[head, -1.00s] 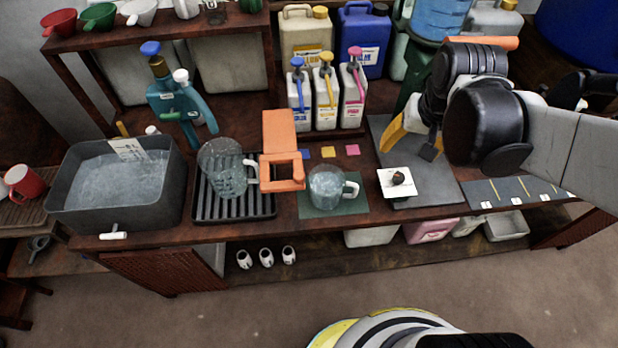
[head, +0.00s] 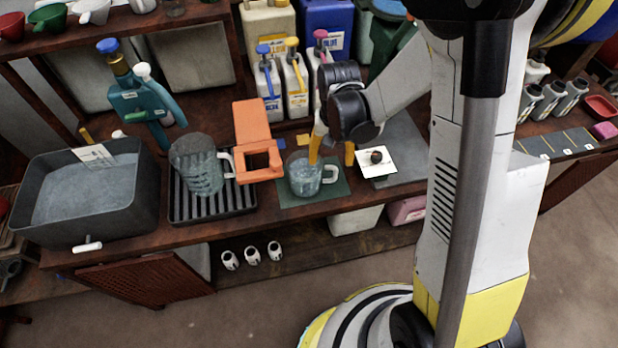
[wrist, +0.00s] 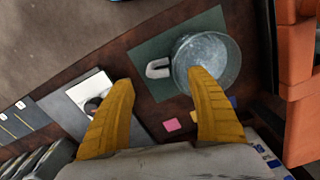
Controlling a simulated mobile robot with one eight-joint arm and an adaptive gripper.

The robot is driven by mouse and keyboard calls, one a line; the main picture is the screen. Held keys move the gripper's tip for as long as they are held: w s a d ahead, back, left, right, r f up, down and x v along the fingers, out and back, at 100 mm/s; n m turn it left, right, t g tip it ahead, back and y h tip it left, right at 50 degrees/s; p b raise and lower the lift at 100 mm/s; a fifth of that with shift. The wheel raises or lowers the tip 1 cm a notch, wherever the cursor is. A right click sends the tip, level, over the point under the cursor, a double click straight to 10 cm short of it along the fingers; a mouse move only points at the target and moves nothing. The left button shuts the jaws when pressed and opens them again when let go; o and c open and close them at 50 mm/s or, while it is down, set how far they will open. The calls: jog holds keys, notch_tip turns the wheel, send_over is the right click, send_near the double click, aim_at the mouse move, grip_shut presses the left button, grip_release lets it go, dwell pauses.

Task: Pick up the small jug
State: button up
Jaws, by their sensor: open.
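The small jug (head: 303,180) is clear glass with a whitish handle and stands upright on a dark green mat (head: 340,190). The wrist view shows the jug (wrist: 215,58) from above, its handle pointing left. My gripper (head: 334,150) is open and empty, its yellow fingers above and behind the handle side of the jug. In the wrist view, my gripper (wrist: 162,80) has its right fingertip over the jug's near rim, and the handle appears between the fingertips. I cannot tell whether the finger touches the glass.
A larger jug (head: 198,170) stands on a ribbed tray (head: 240,212) to the left. An orange stand (head: 253,130) is close to the small jug's left. A white card (head: 372,168) with a dark round thing lies to the right. Pump bottles (head: 295,90) stand behind.

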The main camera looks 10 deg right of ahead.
aim_at(331, 166)
notch_tip(331, 166, down, 5)
jog(key=b, duration=0.2)
jog(key=shift+s+b, duration=0.15)
jog(key=shift+b, duration=0.25)
jog(key=c, duration=1.4)
jog(key=shift+c, duration=0.2)
jog(key=shift+r, duration=0.1)
